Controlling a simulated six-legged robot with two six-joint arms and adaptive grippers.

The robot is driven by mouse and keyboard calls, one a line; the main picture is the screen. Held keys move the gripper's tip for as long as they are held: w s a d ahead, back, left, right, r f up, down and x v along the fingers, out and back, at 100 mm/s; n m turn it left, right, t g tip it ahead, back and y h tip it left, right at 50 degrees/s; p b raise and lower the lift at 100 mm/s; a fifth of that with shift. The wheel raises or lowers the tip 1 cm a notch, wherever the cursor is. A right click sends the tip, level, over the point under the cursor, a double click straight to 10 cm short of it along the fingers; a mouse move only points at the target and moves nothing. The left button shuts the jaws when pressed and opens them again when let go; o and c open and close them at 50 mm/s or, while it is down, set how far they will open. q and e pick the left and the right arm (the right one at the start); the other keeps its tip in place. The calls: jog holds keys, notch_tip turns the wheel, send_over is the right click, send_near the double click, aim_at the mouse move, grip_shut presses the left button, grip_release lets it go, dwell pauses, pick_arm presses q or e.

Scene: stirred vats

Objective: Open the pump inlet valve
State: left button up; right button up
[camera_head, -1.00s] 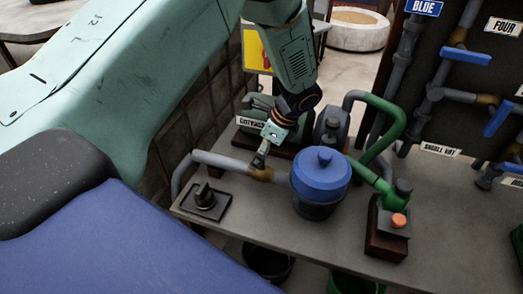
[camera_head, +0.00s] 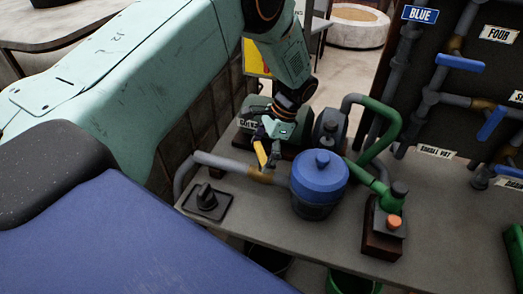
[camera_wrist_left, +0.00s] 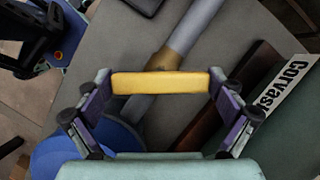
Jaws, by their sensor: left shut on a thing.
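The pump inlet valve has a yellow handle (camera_head: 261,152) on a brass body (camera_head: 262,176) in the grey pipe (camera_head: 222,163) leading to the blue-lidded pot. My left gripper (camera_head: 268,143) reaches down over the valve and is shut on the handle. In the left wrist view the yellow handle (camera_wrist_left: 160,83) spans the space between the two fingers (camera_wrist_left: 160,92). It lies at a slant across the grey pipe (camera_wrist_left: 193,27), neither in line nor clearly square to it. My right gripper is not in view.
The blue-lidded pot (camera_head: 318,172) stands close right of the valve. A black knob (camera_head: 206,197) sits on a plate at the left. A box with an orange button (camera_head: 394,222) and green pipes (camera_head: 380,150) stand at the right. A pipe board (camera_head: 385,90) rises behind.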

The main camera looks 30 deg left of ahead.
pick_arm(q)
jog(key=n+h, duration=0.1)
jog(key=n, duration=0.1)
jog(key=n+g+h, duration=0.1)
jog(key=n, duration=0.2)
jog(key=shift+n, duration=0.3)
jog(key=n+h+p, duration=0.1)
jog(key=n+h, duration=0.1)
jog(key=n, duration=0.3)
jog(key=shift+n, duration=0.3)
jog(key=o, duration=0.8)
jog(key=v, duration=0.7)
jog(key=shift+r, duration=0.15)
